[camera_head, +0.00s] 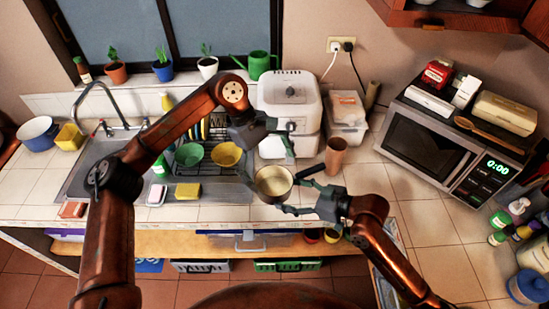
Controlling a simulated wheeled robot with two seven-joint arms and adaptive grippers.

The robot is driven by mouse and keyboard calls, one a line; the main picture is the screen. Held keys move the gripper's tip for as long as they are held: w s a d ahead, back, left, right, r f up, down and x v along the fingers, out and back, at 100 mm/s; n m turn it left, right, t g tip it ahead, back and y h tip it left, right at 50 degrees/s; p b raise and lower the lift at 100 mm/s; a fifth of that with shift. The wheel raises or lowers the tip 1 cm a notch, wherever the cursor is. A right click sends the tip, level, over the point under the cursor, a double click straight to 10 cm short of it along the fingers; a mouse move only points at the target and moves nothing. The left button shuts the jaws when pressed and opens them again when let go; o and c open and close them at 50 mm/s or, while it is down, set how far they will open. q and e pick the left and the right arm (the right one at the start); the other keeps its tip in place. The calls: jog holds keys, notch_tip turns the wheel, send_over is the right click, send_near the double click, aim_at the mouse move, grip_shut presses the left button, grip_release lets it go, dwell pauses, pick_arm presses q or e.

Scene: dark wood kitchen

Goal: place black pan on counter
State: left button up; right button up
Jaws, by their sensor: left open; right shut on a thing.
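A small round pan (273,184) with a dark rim and a pale brownish inside shows at the front middle of the counter (222,213). My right gripper (292,192) comes in from the right and is shut on the pan's right side; the exact grip spot is hard to see. The pan overlaps the counter's front area, and I cannot tell whether it touches the tiles. My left gripper (286,141) is open and empty, above and behind the pan, in front of the white appliance.
A brown cup (336,155) stands just behind my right gripper. A dish rack with a green bowl (190,154) and a yellow bowl (227,154) is to the left. A white fryer (290,103) and a microwave (430,145) stand behind and right. Tiles at right are clear.

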aim_at(276, 189)
jog(key=shift+r, duration=0.1)
pick_arm(q)
jog(key=w+f+t+y, duration=0.1)
jog(key=f, duration=0.2)
jog(key=w+f+m+t+y, duration=0.1)
jog(key=f+y, duration=0.1)
jog(key=f, duration=0.1)
jog(key=w+f+t+y, duration=0.1)
jog(key=f, duration=0.3)
jog(key=shift+d+y, duration=0.2)
jog(key=shift+y, duration=0.1)
